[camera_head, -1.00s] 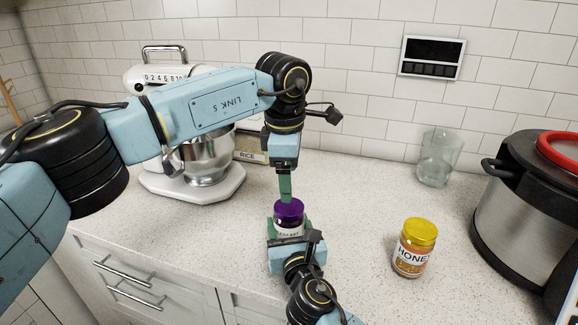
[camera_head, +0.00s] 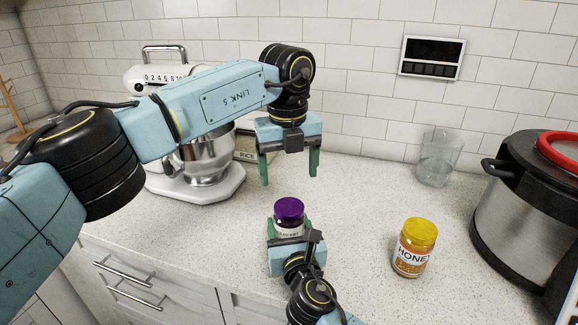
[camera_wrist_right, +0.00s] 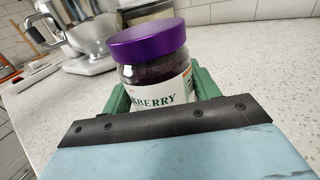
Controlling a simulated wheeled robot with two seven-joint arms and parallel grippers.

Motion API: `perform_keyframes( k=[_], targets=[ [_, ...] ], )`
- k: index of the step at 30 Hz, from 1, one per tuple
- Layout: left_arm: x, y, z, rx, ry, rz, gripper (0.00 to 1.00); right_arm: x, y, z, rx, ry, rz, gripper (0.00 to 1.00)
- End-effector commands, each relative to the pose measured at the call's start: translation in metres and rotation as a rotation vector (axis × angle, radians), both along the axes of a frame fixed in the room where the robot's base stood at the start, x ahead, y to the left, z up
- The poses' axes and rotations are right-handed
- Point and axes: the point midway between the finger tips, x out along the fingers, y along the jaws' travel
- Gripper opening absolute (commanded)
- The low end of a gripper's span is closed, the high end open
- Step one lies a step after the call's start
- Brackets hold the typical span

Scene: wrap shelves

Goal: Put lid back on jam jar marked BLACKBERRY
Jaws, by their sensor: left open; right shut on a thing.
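The blackberry jam jar (camera_head: 288,232) stands upright on the counter with its purple lid (camera_head: 289,209) on top. In the right wrist view, the jar (camera_wrist_right: 158,90) shows "KBERRY" on its label, and the lid (camera_wrist_right: 146,40) covers the mouth and looks level. My right gripper (camera_head: 290,242) is shut on the jar's body, with a green finger on each side. My left gripper (camera_head: 290,170) is open and empty above and slightly behind the jar, its green fingers spread wide and apart from the lid. Whether the lid is screwed tight cannot be told.
A honey jar (camera_head: 414,248) with a yellow lid stands to the right. A glass (camera_head: 438,158) and a large cooker (camera_head: 520,210) stand further right. A white stand mixer (camera_head: 200,185) and a rice box (camera_head: 247,147) are behind left. The counter between the jars is clear.

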Motion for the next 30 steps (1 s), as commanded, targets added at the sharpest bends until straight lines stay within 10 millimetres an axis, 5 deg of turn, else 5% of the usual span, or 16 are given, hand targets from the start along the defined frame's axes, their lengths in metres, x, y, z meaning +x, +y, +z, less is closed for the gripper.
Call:
perform_keyframes(
  k=[18, 30],
  targets=[
    [-0.0022, -0.0003, 0.0038, -0.019, 0.049, 1.14, 0.78, -0.0002, -0.0001, -0.0011, 0.0, 0.002, 0.0, 0.0],
    [-0.0029, -0.0002, 0.0046, -0.017, 0.054, 1.387, 0.78, -0.0002, -0.0001, -0.0011, 0.0, 0.002, 0.0, 0.0]
  ],
)
